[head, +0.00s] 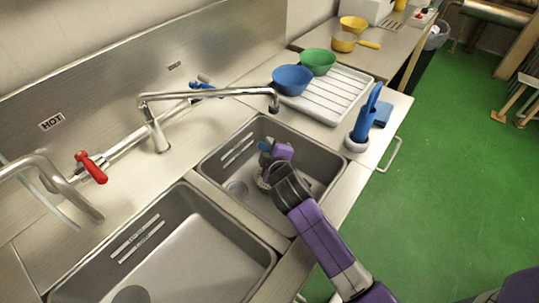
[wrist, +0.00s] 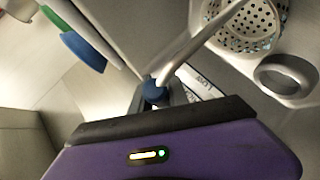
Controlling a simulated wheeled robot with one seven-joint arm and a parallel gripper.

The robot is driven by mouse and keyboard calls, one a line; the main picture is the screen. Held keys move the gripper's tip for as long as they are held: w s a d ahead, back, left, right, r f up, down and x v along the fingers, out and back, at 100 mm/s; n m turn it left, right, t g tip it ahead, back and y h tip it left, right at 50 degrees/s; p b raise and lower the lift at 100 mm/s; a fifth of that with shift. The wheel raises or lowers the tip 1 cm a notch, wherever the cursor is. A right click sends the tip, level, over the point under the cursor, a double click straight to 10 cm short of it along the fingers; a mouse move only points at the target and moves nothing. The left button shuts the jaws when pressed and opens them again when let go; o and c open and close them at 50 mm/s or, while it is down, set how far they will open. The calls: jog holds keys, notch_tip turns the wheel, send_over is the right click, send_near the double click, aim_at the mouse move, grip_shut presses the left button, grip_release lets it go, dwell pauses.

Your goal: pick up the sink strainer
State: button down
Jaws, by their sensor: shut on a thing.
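The sink strainer (wrist: 247,25) is a pale perforated basket with a bent metal rod that ends in a blue knob. My gripper (wrist: 157,95) is shut on the rod's knob end, and the basket hangs out to the upper right in the wrist view. In the head view my gripper (head: 265,152) is inside the right sink basin, with the blue knob at its tip. The basket (head: 262,183) shows only partly there, beside my wrist. Whether the basket touches the basin floor I cannot tell.
The right basin's wall (head: 325,160) surrounds my gripper. A round drain ring (head: 237,188) lies in its floor. A chrome faucet (head: 205,93) arches above the back edge. A white drainboard (head: 335,92) with blue and green bowls stands behind, and a blue brush (head: 368,112) at right.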

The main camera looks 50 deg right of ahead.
jog(key=s+f+b+v, duration=0.1)
jog(key=f+b+v, duration=0.1)
jog(key=v, duration=0.6)
notch_tip(320, 180, up, 14)
jog(key=p, duration=0.1)
jog(key=shift+w+f+p, duration=0.15)
jog(key=shift+w+p, duration=0.1)
jog(key=shift+p, duration=0.1)
jog(key=shift+a, duration=0.2)
